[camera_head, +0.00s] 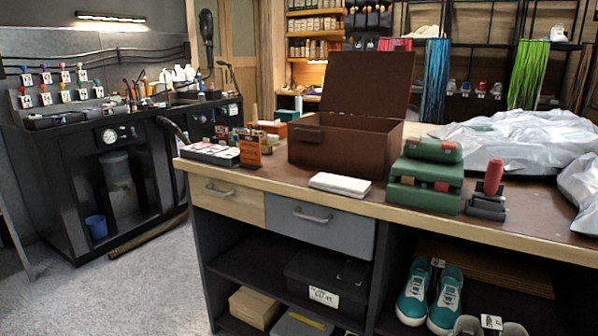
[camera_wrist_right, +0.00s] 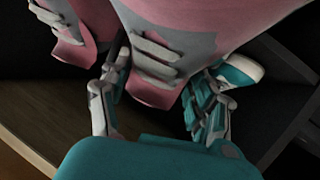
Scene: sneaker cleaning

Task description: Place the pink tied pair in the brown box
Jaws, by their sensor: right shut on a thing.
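The brown box (camera_head: 330,152) stands on the worktable with its lid (camera_head: 367,82) raised. The pink tied pair, pink and grey sneakers (camera_wrist_right: 215,18), fills the upper part of the right wrist view. My right gripper (camera_wrist_right: 158,88) is shut on one of these sneakers (camera_wrist_right: 148,92), with a finger on each side of it. The other pink sneaker (camera_wrist_right: 68,52) hangs to the left of it. The tie between them cannot be made out. The pink pair and both grippers do not show in the head view.
Teal sneakers (camera_head: 430,294) stand on the shelf under the table; a teal sneaker (camera_wrist_right: 242,74) also shows behind my right finger. Green cases (camera_head: 426,185), a white block (camera_head: 340,184) and a card rack (camera_head: 212,152) surround the box. Silvery plastic (camera_head: 520,140) covers the table's right.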

